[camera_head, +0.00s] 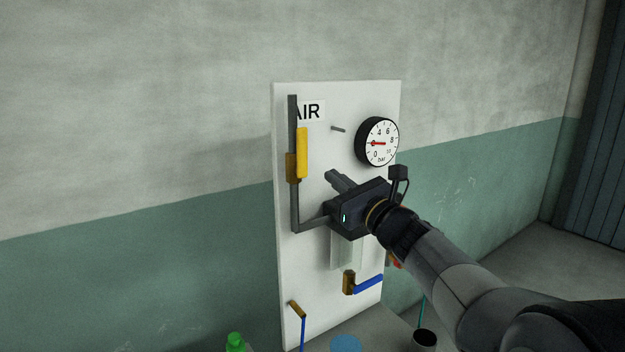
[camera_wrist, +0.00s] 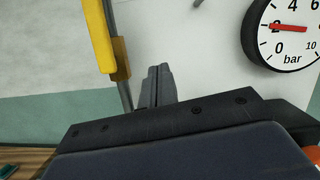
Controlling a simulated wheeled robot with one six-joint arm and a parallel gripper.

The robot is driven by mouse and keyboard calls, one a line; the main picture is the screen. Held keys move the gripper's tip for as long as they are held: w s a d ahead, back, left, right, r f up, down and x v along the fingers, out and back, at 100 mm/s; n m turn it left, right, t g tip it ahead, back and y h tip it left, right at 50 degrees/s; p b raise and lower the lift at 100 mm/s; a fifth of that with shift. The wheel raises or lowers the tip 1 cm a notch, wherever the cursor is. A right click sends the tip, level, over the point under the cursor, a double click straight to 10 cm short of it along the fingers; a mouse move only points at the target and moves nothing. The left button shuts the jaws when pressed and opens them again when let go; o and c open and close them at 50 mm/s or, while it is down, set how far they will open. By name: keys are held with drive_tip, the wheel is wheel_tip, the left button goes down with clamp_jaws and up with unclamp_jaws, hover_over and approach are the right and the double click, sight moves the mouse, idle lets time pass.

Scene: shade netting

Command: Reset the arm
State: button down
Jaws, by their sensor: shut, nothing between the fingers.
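My gripper (camera_head: 333,180) is in front of the white panel on the wall, at mid height. Its two fingers are together with nothing between them, and they also show in the wrist view (camera_wrist: 156,84). My arm reaches in from the lower right and its gripper body hides the middle of the panel. The fingertips are right of the yellow handle (camera_head: 302,153) and look apart from it.
The white panel (camera_head: 345,100) carries a grey pipe (camera_head: 294,205), a round gauge (camera_head: 377,142) and a blue-handled valve (camera_head: 368,284). A green bottle (camera_head: 235,342) and a dark cup (camera_head: 424,341) stand below. Open floor lies at right.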

drive_tip(key=m+p, duration=0.2)
drive_tip(key=shift+s+a+f+h+p, duration=0.1)
drive_tip(key=shift+a+f+h+p, duration=0.1)
drive_tip(key=shift+f+h+p, duration=0.15)
drive_tip(key=shift+f, duration=0.2)
